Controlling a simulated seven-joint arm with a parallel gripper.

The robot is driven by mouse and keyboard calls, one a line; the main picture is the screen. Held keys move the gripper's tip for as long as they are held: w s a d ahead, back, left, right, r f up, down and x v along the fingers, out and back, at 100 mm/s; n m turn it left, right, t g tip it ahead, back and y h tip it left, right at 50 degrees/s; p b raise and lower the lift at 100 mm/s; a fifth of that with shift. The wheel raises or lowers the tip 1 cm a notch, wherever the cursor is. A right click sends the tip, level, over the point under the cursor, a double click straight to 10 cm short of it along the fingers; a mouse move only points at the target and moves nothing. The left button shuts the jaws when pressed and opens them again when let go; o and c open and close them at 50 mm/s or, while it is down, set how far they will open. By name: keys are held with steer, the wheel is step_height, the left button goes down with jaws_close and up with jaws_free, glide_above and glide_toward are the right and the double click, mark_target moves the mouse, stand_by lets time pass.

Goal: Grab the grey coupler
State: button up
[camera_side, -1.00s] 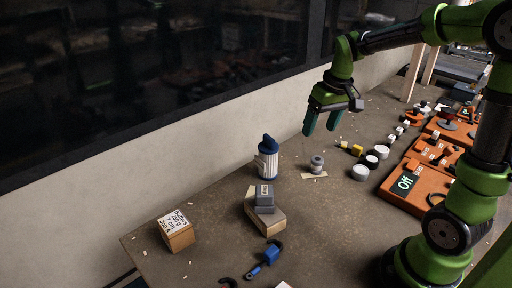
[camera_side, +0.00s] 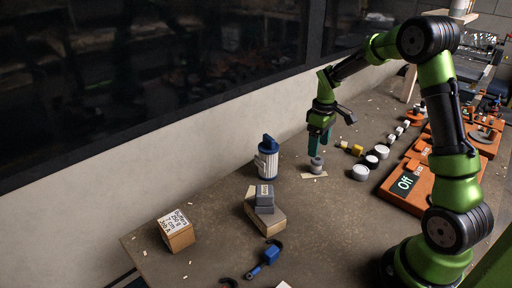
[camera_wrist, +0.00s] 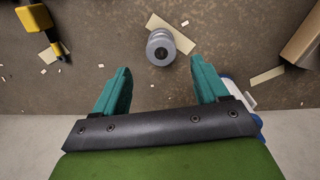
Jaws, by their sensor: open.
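The grey coupler (camera_side: 316,165) is a small ribbed cylinder on the table, by a pale label strip (camera_side: 314,176). In the wrist view the coupler (camera_wrist: 160,47) lies ahead of the fingertips, roughly midway between their lines. My gripper (camera_side: 320,148) is open, with teal fingers pointing down just above the coupler in the side view. In the wrist view my gripper (camera_wrist: 160,80) has nothing between its fingers. I cannot tell whether a finger touches the coupler.
A blue-and-white canister (camera_side: 266,160) stands to the left, near the wall. A grey block sits on a cardboard box (camera_side: 265,215) in front. White-topped round pieces (camera_side: 360,173) and a yellow piece (camera_side: 357,150) lie to the right, before orange boards (camera_side: 420,190).

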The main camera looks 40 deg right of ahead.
mark_target(316, 161)
step_height(316, 161, down, 7)
steer(key=shift+s+a+f, duration=0.1)
steer(key=shift+f, duration=0.05)
stand_by(0.4)
steer(key=shift+c, duration=0.4)
steer(key=c, duration=1)
